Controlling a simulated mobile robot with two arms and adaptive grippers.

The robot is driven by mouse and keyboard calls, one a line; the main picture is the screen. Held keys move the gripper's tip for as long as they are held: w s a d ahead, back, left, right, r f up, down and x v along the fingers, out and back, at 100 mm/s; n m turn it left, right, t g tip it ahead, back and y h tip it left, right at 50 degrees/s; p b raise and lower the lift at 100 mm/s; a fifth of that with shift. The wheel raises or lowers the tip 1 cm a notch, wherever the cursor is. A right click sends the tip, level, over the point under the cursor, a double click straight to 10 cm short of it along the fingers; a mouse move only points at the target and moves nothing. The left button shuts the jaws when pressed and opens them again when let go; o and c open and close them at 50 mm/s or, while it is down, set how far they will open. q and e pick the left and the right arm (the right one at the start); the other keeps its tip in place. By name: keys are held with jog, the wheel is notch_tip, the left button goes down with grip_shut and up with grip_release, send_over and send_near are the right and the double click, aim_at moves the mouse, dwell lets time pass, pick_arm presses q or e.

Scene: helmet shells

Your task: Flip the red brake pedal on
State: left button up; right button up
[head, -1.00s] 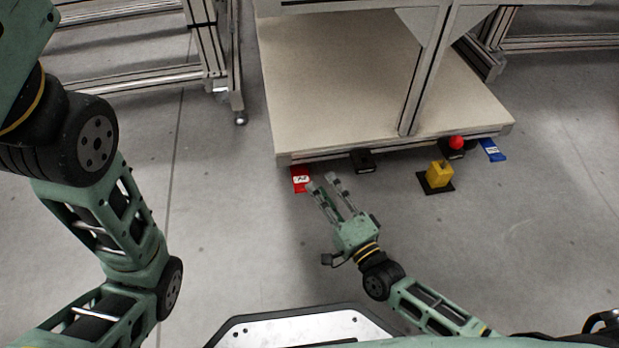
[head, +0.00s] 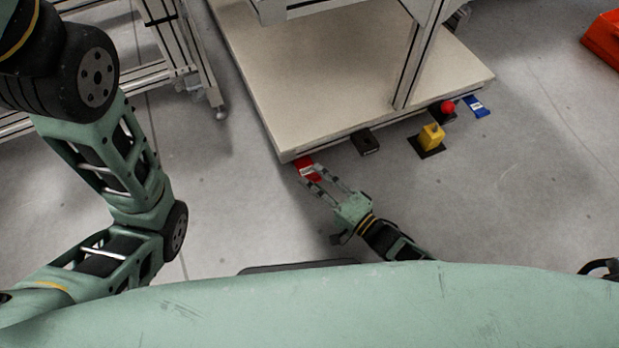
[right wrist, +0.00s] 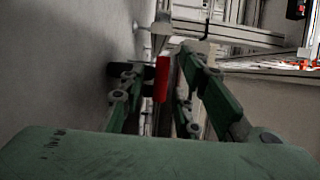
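The red brake pedal (head: 306,168) with a white label lies at the near left corner of the platform, by its lower edge. My right gripper (head: 315,179) is open, its two fingers apart and pointing at the pedal, with the tips overlapping it in the head view. In the right wrist view the red pedal (right wrist: 161,78) shows upright between the spread fingers; whether they touch it I cannot tell. My left arm comes in at the left, but its gripper is out of view.
A beige platform (head: 300,70) with metal posts stands above the pedal. Along its front edge are a black pedal (head: 365,143), a yellow block on a black base (head: 431,137), a red knob (head: 447,107) and a blue pedal (head: 477,106). Grey floor is clear in front.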

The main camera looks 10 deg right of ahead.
jog(key=shift+x, duration=1.1)
jog(key=shift+c, duration=0.2)
grip_shut()
jog(key=shift+f+b, duration=0.1)
jog(key=shift+b, duration=0.25)
